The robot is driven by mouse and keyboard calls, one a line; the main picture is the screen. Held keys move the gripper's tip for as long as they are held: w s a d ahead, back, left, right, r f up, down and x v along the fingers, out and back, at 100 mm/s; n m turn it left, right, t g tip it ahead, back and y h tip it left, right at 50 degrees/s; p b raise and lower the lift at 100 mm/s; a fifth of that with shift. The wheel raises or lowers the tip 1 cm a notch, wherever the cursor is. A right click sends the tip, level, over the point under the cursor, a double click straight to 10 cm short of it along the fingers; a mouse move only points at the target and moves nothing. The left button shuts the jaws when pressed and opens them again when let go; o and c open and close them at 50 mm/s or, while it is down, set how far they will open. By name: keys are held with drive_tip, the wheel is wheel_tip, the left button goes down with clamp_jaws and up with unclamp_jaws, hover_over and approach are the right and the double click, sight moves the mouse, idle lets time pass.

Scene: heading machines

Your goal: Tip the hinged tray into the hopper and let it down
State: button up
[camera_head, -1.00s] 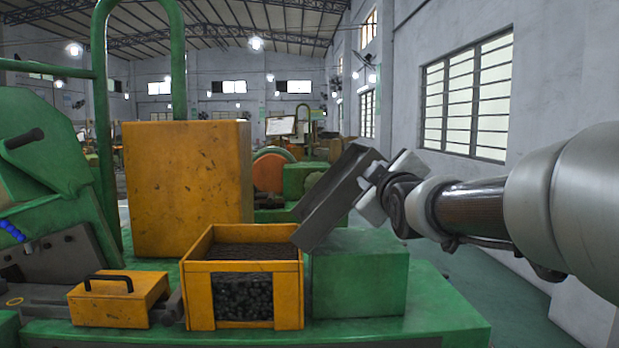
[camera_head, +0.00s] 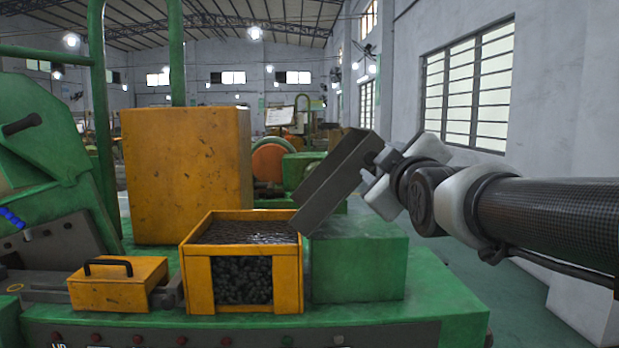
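The hinged tray (camera_head: 335,185) is dark grey and tilted steeply, its low end at the right rim of the hopper and its high end up to the right. The hopper (camera_head: 201,284) is a yellow box with an open front panel, filled with small dark pieces. My gripper (camera_head: 376,180) is at the upper right side of the tray, touching or very near it. The tray hides its fingertips, so I cannot tell whether they are closed on it. The inside of the tray is mostly turned away from view.
A green block (camera_head: 360,268) stands right of the hopper, under the tray. A yellow lidded box with a black handle (camera_head: 118,285) sits to the left. A tall yellow cabinet (camera_head: 188,175) stands behind.

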drive_tip(key=s+b, duration=0.1)
drive_tip(key=s, duration=0.9)
drive_tip(key=shift+s, duration=0.35)
drive_tip(key=s+a+f+m+g+p, duration=0.1)
drive_tip(key=s+f+m+g, duration=0.3)
drive_tip(key=f, duration=0.9)
drive_tip(key=s+a+f+m+g+p, duration=0.1)
drive_tip(key=s+f+m+g, duration=0.4)
drive_tip(key=s+f+g, duration=0.3)
drive_tip(key=s+f, duration=0.3)
drive_tip(key=f, duration=0.2)
drive_tip(key=shift+s+f+m+p, duration=0.15)
drive_tip(key=shift+s+m+p, duration=0.15)
drive_tip(key=shift+p, duration=0.1)
drive_tip(key=shift+w, duration=0.1)
